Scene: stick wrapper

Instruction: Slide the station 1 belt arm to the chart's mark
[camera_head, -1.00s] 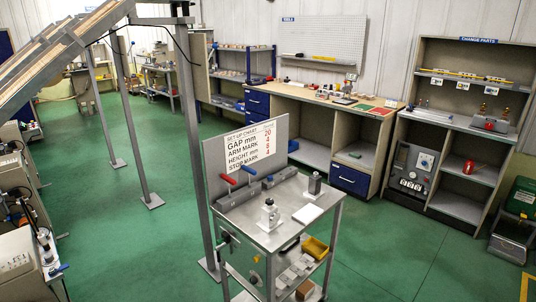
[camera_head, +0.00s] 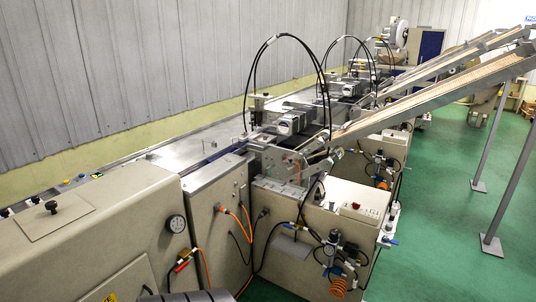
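A line of wrapper stations runs away from me along the grey wall. The nearest station has a grey unit (camera_head: 291,123) under looping black hoses, beside the steel belt bed (camera_head: 195,150). Inclined belts (camera_head: 440,92) come down to the stations from the upper right. I cannot tell which part is the station 1 belt arm, nor read any scale marks. The set-up chart is out of this view. Neither of my grippers shows.
Grey support posts (camera_head: 508,170) stand on the open green floor (camera_head: 440,220) at right.

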